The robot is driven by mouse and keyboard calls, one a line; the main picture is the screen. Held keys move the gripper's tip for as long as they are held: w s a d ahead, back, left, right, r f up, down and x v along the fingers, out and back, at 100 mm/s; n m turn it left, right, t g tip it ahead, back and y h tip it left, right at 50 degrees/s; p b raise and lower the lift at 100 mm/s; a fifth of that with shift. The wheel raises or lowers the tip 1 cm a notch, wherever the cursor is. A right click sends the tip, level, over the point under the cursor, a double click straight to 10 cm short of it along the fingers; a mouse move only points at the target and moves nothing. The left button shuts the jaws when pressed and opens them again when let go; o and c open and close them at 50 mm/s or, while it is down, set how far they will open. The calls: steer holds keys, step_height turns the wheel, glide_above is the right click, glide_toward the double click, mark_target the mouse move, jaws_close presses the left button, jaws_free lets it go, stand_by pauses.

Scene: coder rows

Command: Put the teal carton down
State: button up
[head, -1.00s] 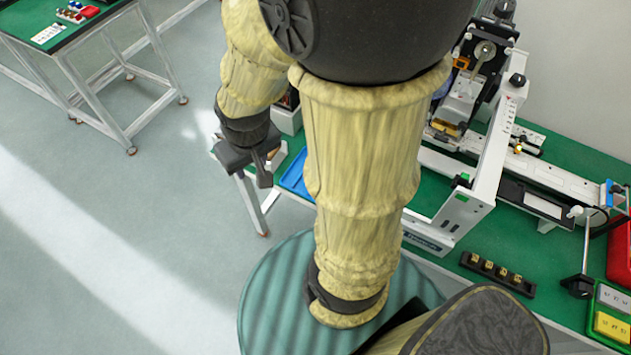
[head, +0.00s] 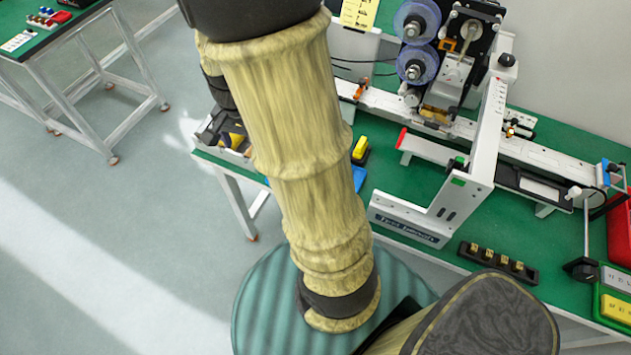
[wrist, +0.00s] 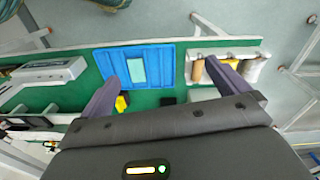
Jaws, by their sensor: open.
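The teal carton (wrist: 137,70), a small pale teal rectangle, lies in the blue tray (wrist: 165,58) in the wrist view. My gripper (wrist: 162,71) is open, with its two dark fingers wide apart and nothing held between them. In the head view only a sliver of the blue tray (head: 358,178) shows; my arm hides the carton and gripper.
A grey bin (wrist: 257,70) with rolls stands right of the tray in the wrist view. A yellow-and-black object (head: 360,150) sits near the tray. The white labelling machine (head: 440,195) and a dark block with brass pieces (head: 497,262) occupy the green bench.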

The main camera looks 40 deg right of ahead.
steer(key=w+d+f+m+g+b, duration=0.2)
steer(key=d+m, duration=0.4)
steer(key=m, duration=0.4)
steer(key=w+d+f+m+g+h+b, duration=0.1)
steer(key=d+f+m+b, duration=0.3)
steer(key=m, duration=0.6)
steer(key=shift+w+d+g+b, duration=0.35)
steer(key=shift+d+g+b, duration=0.25)
steer(key=shift+d+b, duration=0.55)
steer(key=b+x, duration=0.1)
steer(key=x, duration=1)
steer(key=shift+d+f, duration=0.1)
steer(key=shift+f, duration=0.1)
steer(key=shift+s+f, duration=0.2)
steer(key=shift+f, duration=0.2)
steer(key=shift+b+x, duration=0.5)
steer(key=shift+x, duration=2.15)
steer(key=shift+w+d, duration=0.1)
steer(key=shift+d, duration=0.1)
